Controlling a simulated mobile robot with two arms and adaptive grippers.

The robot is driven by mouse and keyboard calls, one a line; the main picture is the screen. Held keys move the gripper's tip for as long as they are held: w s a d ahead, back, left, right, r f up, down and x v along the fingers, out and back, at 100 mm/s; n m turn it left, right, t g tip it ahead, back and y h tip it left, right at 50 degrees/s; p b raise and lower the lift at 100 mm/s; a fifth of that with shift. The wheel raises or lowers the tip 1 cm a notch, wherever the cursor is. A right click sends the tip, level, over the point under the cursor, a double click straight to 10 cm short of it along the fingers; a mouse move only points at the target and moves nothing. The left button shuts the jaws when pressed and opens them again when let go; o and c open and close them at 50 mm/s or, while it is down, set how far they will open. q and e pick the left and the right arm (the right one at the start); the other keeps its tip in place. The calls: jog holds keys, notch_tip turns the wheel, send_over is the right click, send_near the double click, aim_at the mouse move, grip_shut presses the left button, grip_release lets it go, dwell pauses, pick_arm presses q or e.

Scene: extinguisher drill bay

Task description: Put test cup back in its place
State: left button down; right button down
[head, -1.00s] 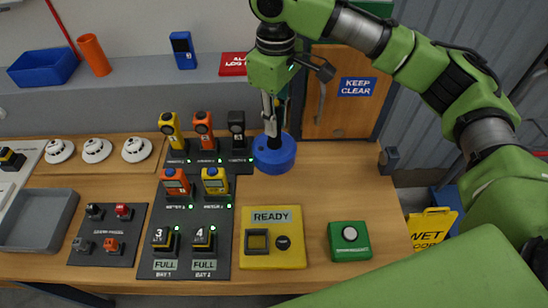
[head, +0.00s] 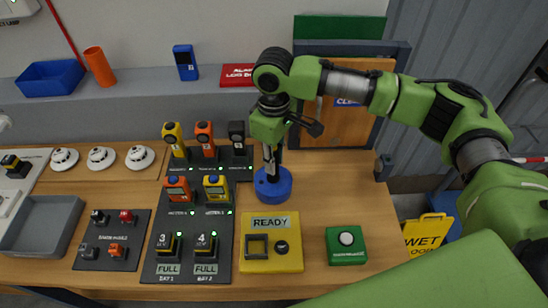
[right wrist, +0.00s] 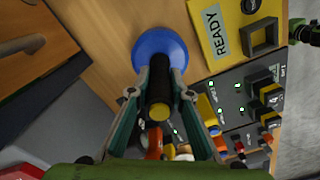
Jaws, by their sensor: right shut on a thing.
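The test cup, a blue round cup (head: 273,186) with a black handle, is in front of the wooden cabinet and just behind the yellow READY box (head: 271,262). My right gripper (head: 270,150) is shut on its handle from above. In the right wrist view the fingers (right wrist: 160,108) close around the black handle, which has a yellow end, and the blue cup (right wrist: 160,48) spreads wide beyond it. I cannot tell whether the cup touches the table or hangs slightly above it. My left gripper is not in view.
Meters and testers stand in a dark charging rack (head: 225,186) left of the cup. A green button box (head: 346,246) is at front right. A wooden cabinet (head: 346,118) stands behind. Smoke detectors (head: 101,158) and a grey tray (head: 41,225) are at left. The table right of the cup is clear.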

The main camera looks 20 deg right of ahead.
jog(key=c, duration=2.2)
grip_release()
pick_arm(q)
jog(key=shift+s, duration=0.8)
pick_arm(e)
jog(key=o, duration=0.4)
jog(key=shift+c, duration=0.2)
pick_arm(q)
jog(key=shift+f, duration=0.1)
